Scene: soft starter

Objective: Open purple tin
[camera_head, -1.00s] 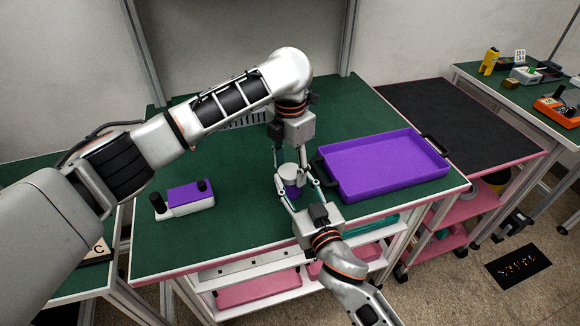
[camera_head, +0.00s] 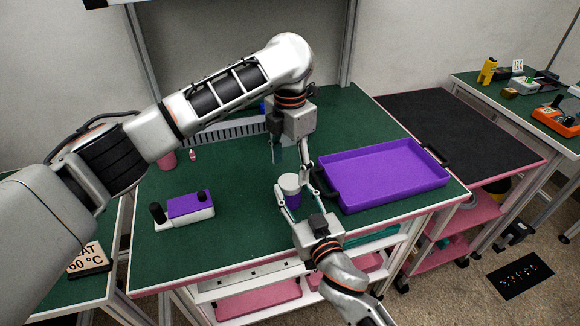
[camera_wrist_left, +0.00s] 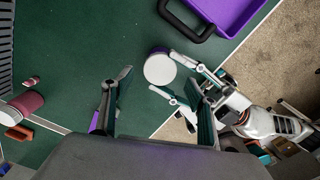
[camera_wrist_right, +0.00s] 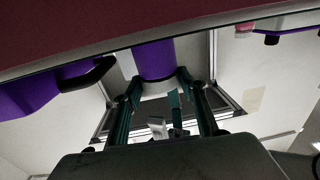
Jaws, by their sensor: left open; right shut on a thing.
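The purple tin (camera_head: 292,198) has a purple body and a whitish lid (camera_head: 289,181) on top. It is at the green table's front edge, left of the purple tray. My right gripper (camera_head: 297,207) is shut on the tin from the front. The tin also shows between its fingers in the right wrist view (camera_wrist_right: 155,60). My left gripper (camera_head: 291,160) is open and empty, pointing down just behind and above the tin. In the left wrist view the round lid (camera_wrist_left: 159,69) lies beyond its fingers. Whether the tin touches the table is unclear.
A purple tray (camera_head: 385,175) with black handles stands close on the right. A white-and-purple box (camera_head: 188,207) with black knobs stands on the left. A pink container (camera_head: 168,160) and a small bottle (camera_head: 193,153) are behind it. Green table is clear between box and tin.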

